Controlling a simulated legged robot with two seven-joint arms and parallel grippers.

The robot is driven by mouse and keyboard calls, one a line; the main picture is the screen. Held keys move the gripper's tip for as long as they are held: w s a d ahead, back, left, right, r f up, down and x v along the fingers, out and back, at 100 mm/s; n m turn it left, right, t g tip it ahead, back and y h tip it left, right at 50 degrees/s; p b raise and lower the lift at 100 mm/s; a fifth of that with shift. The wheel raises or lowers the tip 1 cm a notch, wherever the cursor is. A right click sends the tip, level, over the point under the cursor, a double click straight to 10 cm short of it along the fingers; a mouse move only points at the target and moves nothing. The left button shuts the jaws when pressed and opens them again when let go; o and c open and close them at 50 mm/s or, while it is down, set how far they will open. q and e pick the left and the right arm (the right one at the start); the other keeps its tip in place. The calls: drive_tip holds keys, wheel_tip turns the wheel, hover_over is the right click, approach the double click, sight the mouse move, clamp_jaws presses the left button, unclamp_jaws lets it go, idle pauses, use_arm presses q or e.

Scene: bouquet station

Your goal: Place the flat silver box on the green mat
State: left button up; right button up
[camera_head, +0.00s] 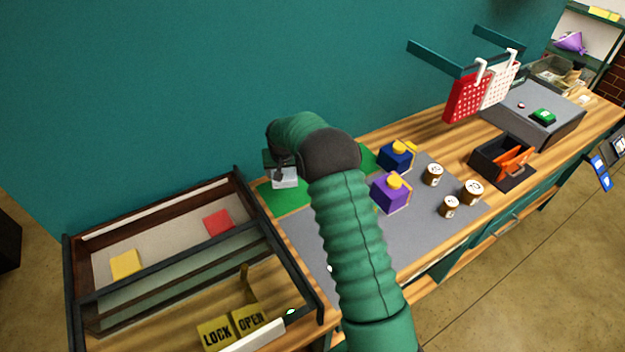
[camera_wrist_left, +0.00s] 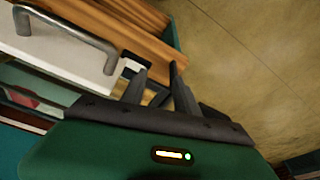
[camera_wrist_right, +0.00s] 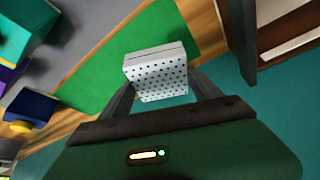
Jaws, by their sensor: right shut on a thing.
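The flat silver box (camera_wrist_right: 158,76), pale with a dotted face, is between the fingers of my right gripper (camera_wrist_right: 162,92), which is shut on it. The box (camera_head: 286,180) also shows in the head view, partly hidden by the gripper. It is over the green mat (camera_head: 284,198) near the wall side. The mat (camera_wrist_right: 105,85) spreads around and beyond the box in the right wrist view. I cannot tell whether the box touches the mat. My left gripper (camera_wrist_left: 158,72) is open and empty beside a drawer handle in the left wrist view; it is outside the head view.
A glass-sided case (camera_head: 180,260) stands just left of the mat. A purple box (camera_head: 390,192), a blue box (camera_head: 397,156) and several small jars stand to the right on the grey mat (camera_head: 418,230). The teal wall (camera_head: 180,90) rises close behind.

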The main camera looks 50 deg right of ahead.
drive_tip(key=f+p, duration=0.1)
drive_tip(key=f, duration=0.3)
drive_tip(key=shift+s+a+f+p, duration=0.15)
drive_tip(key=shift+s+f+p, duration=0.1)
drive_tip(key=shift+p, duration=0.15)
drive_tip(key=f, duration=0.3)
drive_tip(key=f+p, duration=0.1)
drive_tip(key=f, duration=0.1)
drive_tip(key=shift+w+d+f, duration=0.25)
drive_tip(key=shift+f, duration=0.1)
drive_tip(key=shift+s+a, duration=0.1)
drive_tip(key=shift+f, duration=0.1)
drive_tip(key=o, duration=1.5)
drive_tip(key=shift+a, duration=0.1)
